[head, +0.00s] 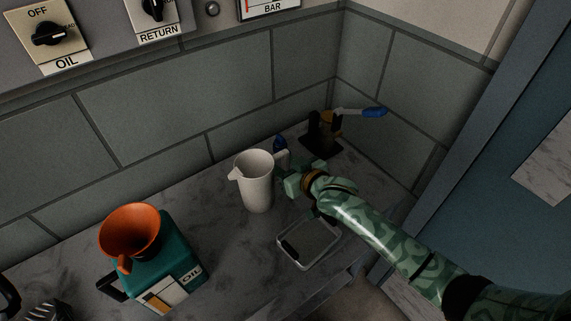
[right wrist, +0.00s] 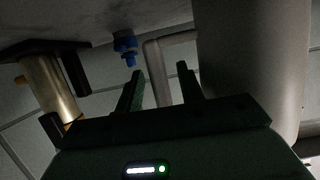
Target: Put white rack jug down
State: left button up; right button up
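The white jug (head: 258,186) stands upright on the grey marble counter (head: 222,252), its spout to the left and its handle (head: 282,160) to the right. My right gripper (head: 292,182) is beside the jug on its handle side. In the right wrist view, the two dark fingers (right wrist: 162,88) are apart, with the jug's handle (right wrist: 157,72) showing in the gap between them. The jug's body (right wrist: 250,60) fills the right of that view. I cannot tell how deep the handle lies between the fingers. I make out no left gripper.
A teal oil can (head: 170,262) with an orange funnel (head: 130,232) stands at front left. A shallow tray (head: 308,244) lies in front of my right gripper. A brass valve with a blue-tipped lever (head: 372,113) is behind it. A tiled wall (head: 170,130) backs the counter.

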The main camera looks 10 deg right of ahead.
jog(key=shift+r, duration=0.2)
jog(key=p+v, duration=0.4)
jog(key=v, duration=0.8)
